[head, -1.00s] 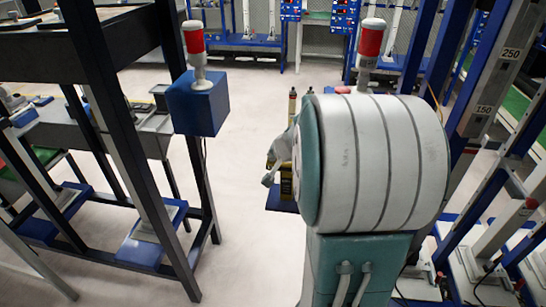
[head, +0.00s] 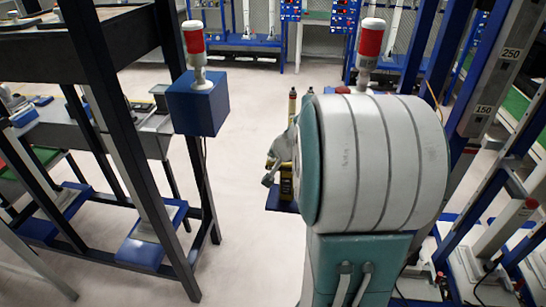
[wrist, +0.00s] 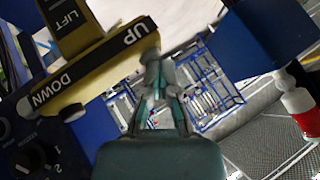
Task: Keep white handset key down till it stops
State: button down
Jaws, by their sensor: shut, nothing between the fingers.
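The control handset shows in the wrist view as a yellow panel (wrist: 95,68) with a black strip (wrist: 92,66) lettered UP and DOWN, and a LIFT label (wrist: 70,18). My gripper (wrist: 151,56) is shut and empty, its fingertips at the UP end of the strip. I cannot tell whether they touch it. In the head view my gripper (head: 268,181) is beside the yellow and black handset (head: 286,182), mostly hidden behind my arm.
A blue box (head: 197,101) with a red and white beacon (head: 195,45) stands left of my arm. Another beacon (head: 370,42) is behind the arm. Dark frames stand left, blue racks right. Pale floor (head: 245,110) is open between. A dial (wrist: 28,157) is at lower left in the wrist view.

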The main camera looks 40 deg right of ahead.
jog(key=shift+r, duration=0.95)
jog(key=shift+r, duration=2.55)
jog(key=s+a+r+n+g+y, duration=0.15)
jog(key=s+a+n, duration=0.3)
jog(key=a, duration=0.75)
jog(key=s+a+r+n+g+y, duration=0.15)
jog(key=s+a+n, duration=0.35)
jog(key=a, duration=0.7)
jog(key=s+a+f+n, duration=0.2)
jog(key=s+a, duration=0.1)
jog(key=s, duration=0.7)
jog(key=shift+f+h, duration=0.4)
